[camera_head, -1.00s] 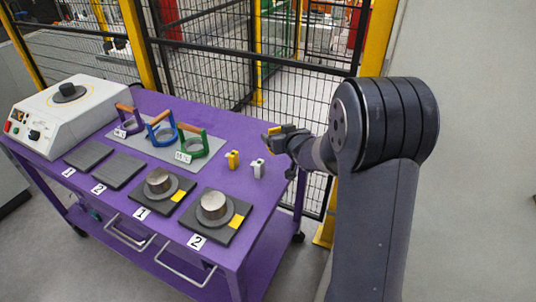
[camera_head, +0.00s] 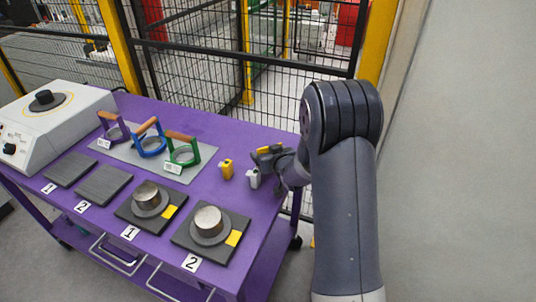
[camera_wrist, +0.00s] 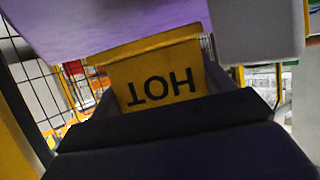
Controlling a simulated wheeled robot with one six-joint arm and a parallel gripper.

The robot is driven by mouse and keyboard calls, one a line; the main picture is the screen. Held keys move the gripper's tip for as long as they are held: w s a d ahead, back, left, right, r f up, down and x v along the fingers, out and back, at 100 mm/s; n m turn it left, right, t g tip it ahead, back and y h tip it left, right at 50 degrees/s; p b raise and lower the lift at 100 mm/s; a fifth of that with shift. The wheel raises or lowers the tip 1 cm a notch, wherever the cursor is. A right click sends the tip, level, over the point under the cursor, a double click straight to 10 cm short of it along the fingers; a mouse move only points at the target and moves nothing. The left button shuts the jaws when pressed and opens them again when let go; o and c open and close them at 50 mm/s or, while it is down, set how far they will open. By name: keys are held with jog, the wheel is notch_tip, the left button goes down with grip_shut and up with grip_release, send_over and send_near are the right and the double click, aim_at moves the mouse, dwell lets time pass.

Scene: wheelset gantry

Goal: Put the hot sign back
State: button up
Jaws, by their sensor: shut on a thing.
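The yellow hot sign (camera_wrist: 158,80) is in my gripper (camera_wrist: 165,125), and its black letters HOT read upside down in the wrist view. In the head view my gripper (camera_head: 266,156) is at the table's right end, with a small yellow part of the sign (camera_head: 270,149) showing at its tip. My gripper is shut on the sign. A small yellow block (camera_head: 227,169) and a small white block (camera_head: 253,179) stand on the purple table (camera_head: 216,186), just left of and below the gripper in the picture. I cannot tell how high the sign is above the table.
Two dark plates carry metal weights (camera_head: 208,222) and yellow patches. Purple, blue and green handled rings (camera_head: 183,152) stand on a grey mat. A white machine (camera_head: 60,125) is at the left. A black mesh fence (camera_head: 210,75) stands behind the table.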

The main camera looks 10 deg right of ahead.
jog(key=shift+f, duration=0.3)
jog(key=shift+f+b, duration=0.3)
jog(key=shift+b, duration=0.25)
jog(key=shift+s+f, duration=0.1)
jog(key=shift+f, duration=0.1)
jog(key=o, duration=0.6)
jog(key=shift+s+f, duration=0.1)
jog(key=o, duration=0.4)
jog(key=shift+s+f, duration=0.1)
jog(key=shift+f, duration=0.1)
jog(key=shift+r, duration=0.1)
jog(key=shift+r+p, duration=0.65)
jog(key=shift+r, duration=0.05)
jog(key=v, duration=1.1)
jog(key=shift+s+r+b, duration=0.2)
jog(key=shift+r+b, duration=0.1)
jog(key=shift+b, duration=0.1)
